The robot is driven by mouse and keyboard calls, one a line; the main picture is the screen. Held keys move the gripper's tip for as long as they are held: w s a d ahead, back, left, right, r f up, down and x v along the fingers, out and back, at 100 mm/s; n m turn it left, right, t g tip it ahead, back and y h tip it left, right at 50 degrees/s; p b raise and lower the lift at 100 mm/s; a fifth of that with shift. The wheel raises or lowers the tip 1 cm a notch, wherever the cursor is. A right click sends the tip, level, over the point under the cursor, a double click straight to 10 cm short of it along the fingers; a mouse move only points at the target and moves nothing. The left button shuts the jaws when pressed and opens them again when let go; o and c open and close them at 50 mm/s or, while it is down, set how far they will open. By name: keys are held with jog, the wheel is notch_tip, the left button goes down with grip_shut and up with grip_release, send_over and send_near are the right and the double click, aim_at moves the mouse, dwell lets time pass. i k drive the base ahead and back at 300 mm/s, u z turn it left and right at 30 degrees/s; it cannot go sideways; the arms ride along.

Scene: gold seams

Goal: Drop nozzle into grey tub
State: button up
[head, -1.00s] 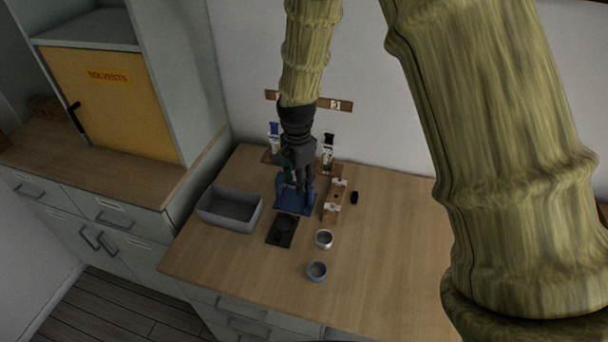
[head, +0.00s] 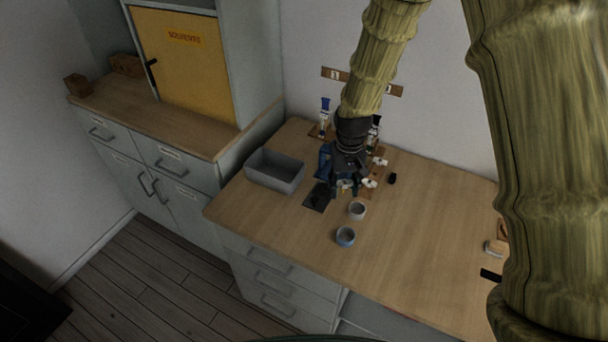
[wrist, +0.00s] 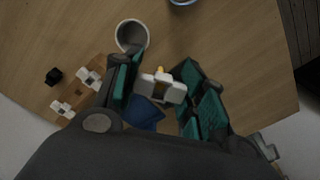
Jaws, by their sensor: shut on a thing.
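My gripper (head: 346,187) is above the table, over the area between the dark pad and the small wooden rack. The tub is not in the wrist view.
A white cup (head: 357,211) and a blue cup (head: 345,237) stand in front of my gripper. A dark pad (head: 315,200) lies between tub and cups. A wooden rack (wrist: 78,96) holds white pieces beside a black piece (wrist: 53,75). A blue stand (head: 325,162) is behind.

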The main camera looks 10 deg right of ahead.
aim_at(267, 171)
jog(key=k, duration=1.2)
jog(key=u, duration=0.65)
jog(key=i, duration=1.85)
jog(key=z, duration=0.65)
